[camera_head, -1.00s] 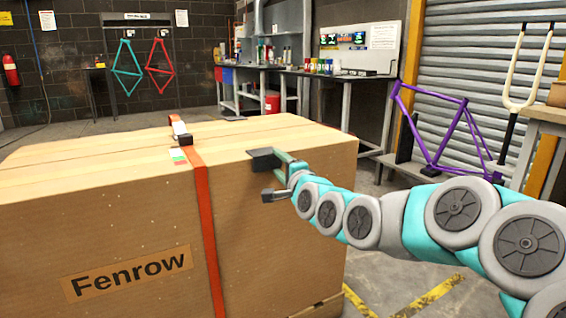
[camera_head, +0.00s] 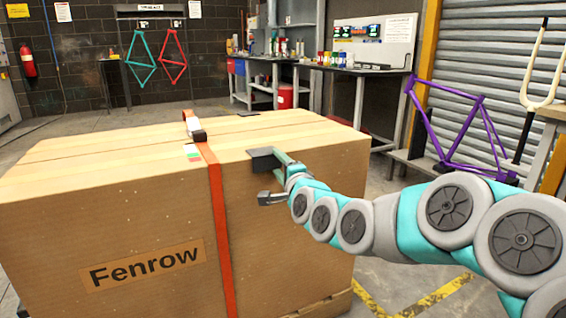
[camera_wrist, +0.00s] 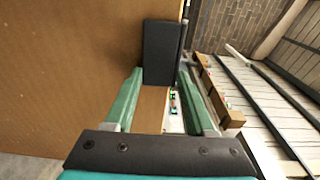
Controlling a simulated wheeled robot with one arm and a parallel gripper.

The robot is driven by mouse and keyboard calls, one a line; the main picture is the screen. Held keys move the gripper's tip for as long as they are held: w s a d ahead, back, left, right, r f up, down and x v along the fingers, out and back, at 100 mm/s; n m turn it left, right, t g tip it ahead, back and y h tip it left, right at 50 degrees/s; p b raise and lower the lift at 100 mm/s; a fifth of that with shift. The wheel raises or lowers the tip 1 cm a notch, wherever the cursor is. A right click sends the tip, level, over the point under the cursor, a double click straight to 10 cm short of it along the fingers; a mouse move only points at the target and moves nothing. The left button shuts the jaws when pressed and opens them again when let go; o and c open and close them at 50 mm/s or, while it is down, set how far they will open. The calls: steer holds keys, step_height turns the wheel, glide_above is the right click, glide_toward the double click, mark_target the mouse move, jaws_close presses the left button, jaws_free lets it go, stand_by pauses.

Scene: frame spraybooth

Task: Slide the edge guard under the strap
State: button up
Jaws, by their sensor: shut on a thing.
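The edge guard is a small dark angled piece (camera_head: 264,158) at the top front edge of the large cardboard box (camera_head: 120,215). My gripper (camera_head: 277,178) is shut on it from the right; its contact with the box is unclear. In the wrist view the dark guard (camera_wrist: 160,50) sits at the ends of my green fingers (camera_wrist: 160,90), beside the cardboard face. The orange strap (camera_head: 221,235) runs down the box front and over its top, left of the guard. A clear gap of cardboard lies between guard and strap.
A buckle (camera_head: 198,136) and a white, red and green label (camera_head: 191,152) sit by the strap on the box top. Another dark flat piece (camera_head: 249,114) lies at the box's far edge. A purple bike frame (camera_head: 455,135) stands at right.

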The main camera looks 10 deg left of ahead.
mark_target(264, 164)
steer(key=shift+s+a+p, duration=0.5)
steer(key=shift+a, duration=0.25)
steer(key=shift+s+a+p, duration=0.45)
steer(key=shift+s+a, duration=0.05)
steer(key=shift+a, duration=0.2)
steer(key=o, duration=1.1)
